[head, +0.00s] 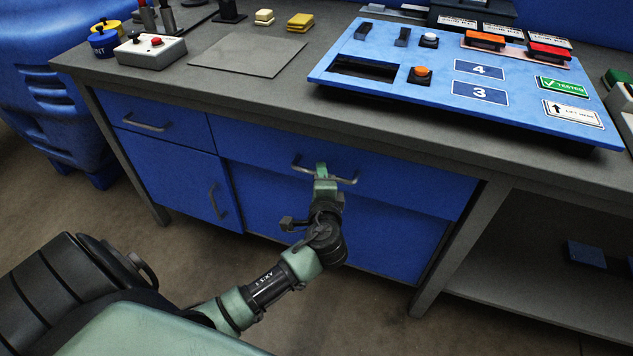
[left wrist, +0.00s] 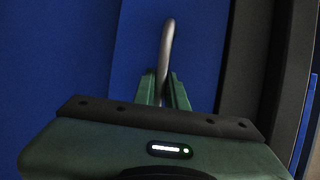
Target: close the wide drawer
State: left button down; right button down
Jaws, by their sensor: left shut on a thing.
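The wide drawer (head: 400,186) is the blue front under the right part of the counter's left cabinet, with a grey bar handle (head: 345,181). Its front appears to stand slightly forward of the panel below, with a shadow under it. My left gripper (head: 321,172) is at the middle of the handle and shut on it. In the left wrist view, the green fingers (left wrist: 163,90) hold the handle (left wrist: 167,45) between them, with the blue drawer front (left wrist: 205,45) behind. The fingertips are partly hidden. My right gripper is not in view.
A smaller drawer (head: 165,124) and a door (head: 175,181) are to the left. The grey countertop (head: 220,95) holds a blue panel (head: 400,75) with buttons and a button box (head: 150,52). An open shelf (head: 540,285) is at the right.

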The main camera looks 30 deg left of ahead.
pick_arm(q)
jog(key=shift+w, duration=0.35)
jog(key=c, duration=1.5)
grip_release()
jog(key=shift+r, duration=0.1)
jog(key=shift+o, duration=0.2)
jog(key=shift+a, duration=0.1)
